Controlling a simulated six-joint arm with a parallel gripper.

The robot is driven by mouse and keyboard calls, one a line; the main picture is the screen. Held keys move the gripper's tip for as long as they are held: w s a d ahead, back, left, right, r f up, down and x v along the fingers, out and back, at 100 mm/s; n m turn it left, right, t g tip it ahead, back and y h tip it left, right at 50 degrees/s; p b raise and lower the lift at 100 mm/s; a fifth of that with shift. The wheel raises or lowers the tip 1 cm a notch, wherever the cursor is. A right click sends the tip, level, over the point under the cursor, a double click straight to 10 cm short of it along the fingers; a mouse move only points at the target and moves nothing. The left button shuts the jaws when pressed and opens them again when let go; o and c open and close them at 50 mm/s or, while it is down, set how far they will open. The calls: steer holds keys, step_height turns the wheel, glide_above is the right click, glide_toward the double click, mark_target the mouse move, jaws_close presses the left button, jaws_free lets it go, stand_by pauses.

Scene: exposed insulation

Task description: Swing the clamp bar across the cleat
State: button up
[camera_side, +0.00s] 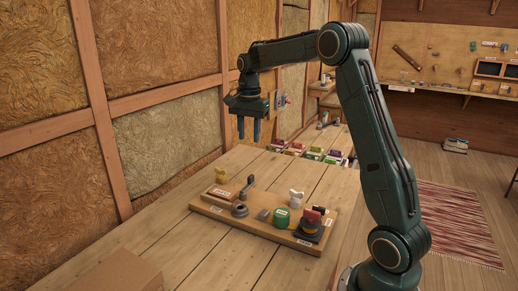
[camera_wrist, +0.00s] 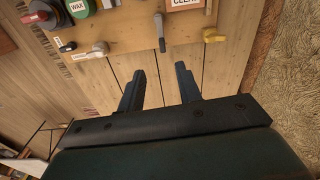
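My gripper (camera_side: 249,138) is high above the far side of a wooden board, its two blue-grey fingers pointing down. In the wrist view my gripper (camera_wrist: 159,72) is open, with nothing between the fingers. A dark grey bar (camera_side: 247,185), which looks like the clamp bar, stands on the board; it also shows in the wrist view (camera_wrist: 160,32), apart from the fingertips. The cleat is a reddish-brown block with a white label (camera_side: 221,194); its label is partly cut off at the wrist view's top edge (camera_wrist: 186,3). The bar lies beside the block, not across it.
Several coloured boxes (camera_side: 313,153) lie farther back. A cardboard box (camera_side: 118,272) is in front.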

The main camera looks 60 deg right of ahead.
mark_target(251, 176)
steer(key=shift+w+d+f+m, duration=0.25)
steer(key=shift+d+f, duration=0.15)
steer(key=shift+d, duration=0.1)
steer(key=shift+w+d+f+m, duration=0.1)
steer(key=shift+d+f+m, duration=0.2)
steer(key=shift+d, duration=0.2)
steer(key=shift+f, duration=0.15)
steer(key=shift+f, duration=6.8)
jaws_close()
